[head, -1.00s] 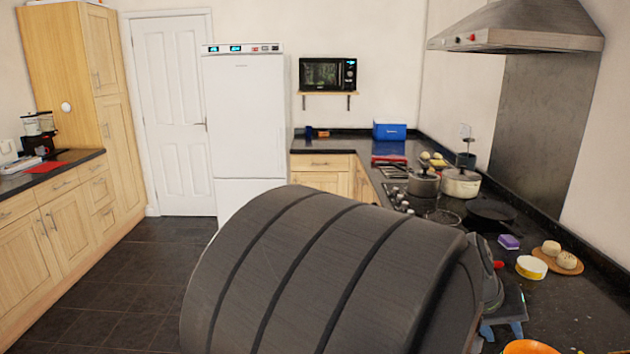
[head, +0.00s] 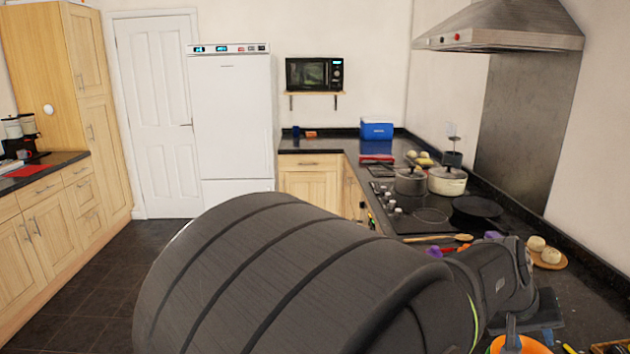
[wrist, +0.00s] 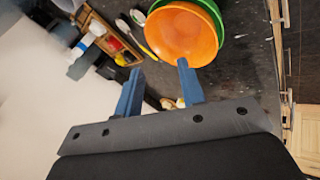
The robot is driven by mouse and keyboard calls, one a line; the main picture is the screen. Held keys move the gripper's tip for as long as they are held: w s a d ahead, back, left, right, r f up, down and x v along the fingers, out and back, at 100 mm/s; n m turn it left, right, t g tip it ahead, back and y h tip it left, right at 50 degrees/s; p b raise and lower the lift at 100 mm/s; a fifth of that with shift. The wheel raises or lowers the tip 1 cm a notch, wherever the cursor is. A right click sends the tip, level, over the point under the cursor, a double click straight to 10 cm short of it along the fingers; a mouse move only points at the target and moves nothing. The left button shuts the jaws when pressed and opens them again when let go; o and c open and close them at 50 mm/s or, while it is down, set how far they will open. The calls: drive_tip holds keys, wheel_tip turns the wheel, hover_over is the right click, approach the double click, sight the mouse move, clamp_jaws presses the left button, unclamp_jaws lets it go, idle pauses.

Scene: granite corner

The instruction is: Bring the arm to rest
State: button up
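My gripper (wrist: 160,65) shows in the wrist view with its two blue fingers spread apart and nothing between them. Beyond the fingertips are an orange bowl (wrist: 182,35) and a green bowl (wrist: 218,8), with the orange one in front. I cannot tell how far the fingers are from the bowls. In the head view my large dark arm link fills the lower middle, and the arm's end reaches to the lower right, over the counter. The orange bowl (head: 532,346) shows there partly behind a finger.
The dark counter (head: 590,300) runs along the right. On it are a wooden spoon (head: 437,239), a round board (head: 548,259) with buns, a black pan (head: 477,207) and two pots, one grey (head: 409,182) and one cream (head: 447,182). A hood (head: 510,25) hangs above. Open floor (head: 95,255) lies left.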

drive_tip(key=s+d+r, duration=0.1)
drive_tip(key=s+r, duration=0.3)
drive_tip(key=s, duration=0.2)
wheel_tip(320, 180, down, 6)
drive_tip(key=w+a+n+y, duration=0.1)
drive_tip(key=w+n+y, duration=0.1)
drive_tip(key=n+y, duration=0.1)
drive_tip(key=shift+w+n+t, duration=0.15)
drive_tip(key=shift+n+t, duration=0.25)
drive_tip(key=shift+n, duration=0.4)
drive_tip(key=o, duration=1.4)
drive_tip(key=s+d+r+m+t+y, duration=0.1)
drive_tip(key=s+d+r+m, duration=0.15)
drive_tip(key=d+m, duration=0.5)
drive_tip(key=s+d+r+m+t+y, duration=0.1)
drive_tip(key=d+r+m, duration=0.35)
drive_tip(key=m, duration=0.65)
drive_tip(key=x, duration=1.1)
drive_tip(key=shift+d, duration=0.15)
